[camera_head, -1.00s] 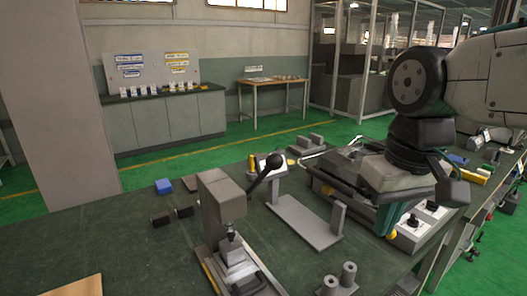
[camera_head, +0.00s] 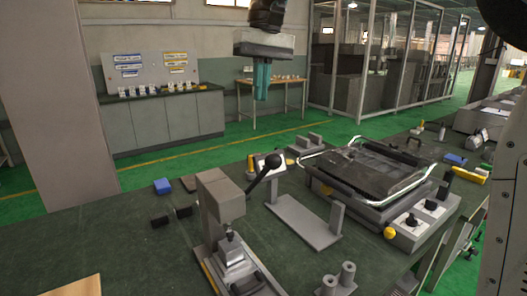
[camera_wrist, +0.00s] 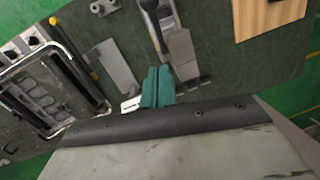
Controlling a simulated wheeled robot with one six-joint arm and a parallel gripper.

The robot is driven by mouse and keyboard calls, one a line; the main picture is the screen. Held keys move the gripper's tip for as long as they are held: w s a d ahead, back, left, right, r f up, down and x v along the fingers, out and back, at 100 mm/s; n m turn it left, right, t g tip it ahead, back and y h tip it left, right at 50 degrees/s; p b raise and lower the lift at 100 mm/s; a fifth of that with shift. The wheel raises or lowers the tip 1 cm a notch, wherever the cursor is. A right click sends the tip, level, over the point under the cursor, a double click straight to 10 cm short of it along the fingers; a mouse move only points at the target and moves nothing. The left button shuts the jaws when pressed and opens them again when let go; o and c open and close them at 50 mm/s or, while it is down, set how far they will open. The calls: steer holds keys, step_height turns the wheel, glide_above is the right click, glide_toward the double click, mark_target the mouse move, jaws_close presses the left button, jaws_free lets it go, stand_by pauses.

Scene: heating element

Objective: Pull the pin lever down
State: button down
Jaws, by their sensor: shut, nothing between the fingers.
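The pin lever (camera_head: 265,173) is a black handle with a rounded knob, tilted up to the right from the side of a grey press (camera_head: 222,196). The press stands on the dark green bench top with a fixture at its foot. My gripper (camera_head: 262,97) has teal fingers pointing down. It shows above the lever in the head view, apart from it. The fingers are together and empty. In the wrist view my gripper (camera_wrist: 158,70) is over the bench beside the press (camera_wrist: 181,52).
A grey bracket (camera_head: 303,222) stands right of the press, with a machine with chrome rails (camera_head: 375,170) beyond it. Small blue (camera_head: 163,186) and black blocks (camera_head: 160,219) lie to the left. Two grey cylinders stand near the front. The bench's left part is mostly clear.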

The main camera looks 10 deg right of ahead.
steer(key=shift+f, duration=0.1)
glide_above(259, 178)
steer(key=w+d, duration=0.1)
step_height(259, 178, down, 12)
steer(key=shift+s+f, duration=0.1)
steer(key=shift+f, duration=0.05)
stand_by(0.4)
